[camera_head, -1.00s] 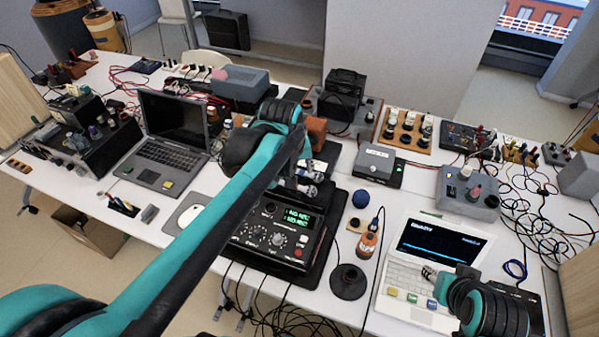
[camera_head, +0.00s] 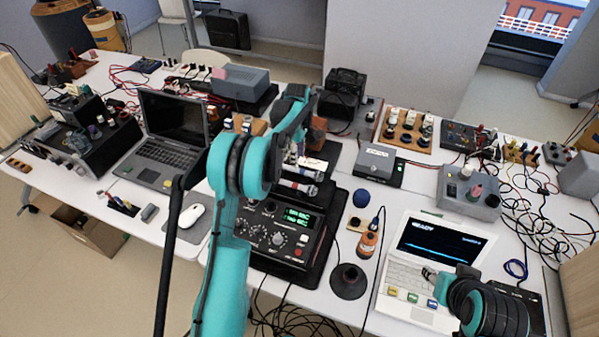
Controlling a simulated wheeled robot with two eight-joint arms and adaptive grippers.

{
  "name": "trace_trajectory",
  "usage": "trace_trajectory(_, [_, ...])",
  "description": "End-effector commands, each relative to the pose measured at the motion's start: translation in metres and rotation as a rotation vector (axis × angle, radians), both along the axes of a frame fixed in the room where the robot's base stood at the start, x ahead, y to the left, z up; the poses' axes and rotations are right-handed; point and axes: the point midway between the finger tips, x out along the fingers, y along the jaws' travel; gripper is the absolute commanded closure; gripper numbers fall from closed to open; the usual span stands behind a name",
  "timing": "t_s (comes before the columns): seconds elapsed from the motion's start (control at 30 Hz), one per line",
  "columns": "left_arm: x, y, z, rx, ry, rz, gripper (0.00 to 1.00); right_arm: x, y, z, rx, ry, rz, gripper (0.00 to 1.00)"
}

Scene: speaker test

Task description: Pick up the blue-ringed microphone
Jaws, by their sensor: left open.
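Two small dark microphones with silvery heads lie side by side behind the black control unit (camera_head: 285,235): a far one (camera_head: 304,174) and a near one (camera_head: 298,187). Their ring colours are too small to tell surely, so I cannot say which is blue-ringed. My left gripper (camera_head: 297,152) is open and points down just behind and above them, partly hidden by its own arm. Whether it touches either is unclear. My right gripper (camera_head: 430,274) is low over the white laptop (camera_head: 408,272) at the lower right; its jaws are too small to read.
A blue ball (camera_head: 361,199), an orange bottle (camera_head: 368,244) and a dark round base (camera_head: 348,281) stand right of the control unit. A grey box (camera_head: 375,163) is behind them. A dark laptop (camera_head: 168,150) and a white mouse (camera_head: 191,216) are left. Loose cables crowd the right.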

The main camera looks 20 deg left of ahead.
Motion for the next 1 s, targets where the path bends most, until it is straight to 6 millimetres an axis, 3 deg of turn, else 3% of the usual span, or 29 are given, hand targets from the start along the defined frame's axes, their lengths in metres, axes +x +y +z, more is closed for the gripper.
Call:
trace_trajectory(0.43, [-0.001,-0.007,-0.058,0.000,-0.001,-0.003,0.58,0.000,0.000,-0.026,0.000,0.000,0.000,0.59])
trace_trajectory(0.7, [-0.001,-0.007,-0.063,0.000,-0.002,-0.004,0.58,0.000,0.000,-0.026,0.000,0.000,0.000,0.59])
trace_trajectory(0.87, [-0.001,-0.007,-0.062,0.000,-0.001,-0.004,0.97,0.000,0.000,-0.026,0.000,0.000,0.000,0.59])
trace_trajectory(1.0, [-0.001,-0.007,-0.062,0.000,-0.002,-0.004,1.00,0.000,0.000,-0.026,0.000,0.000,0.000,0.59])
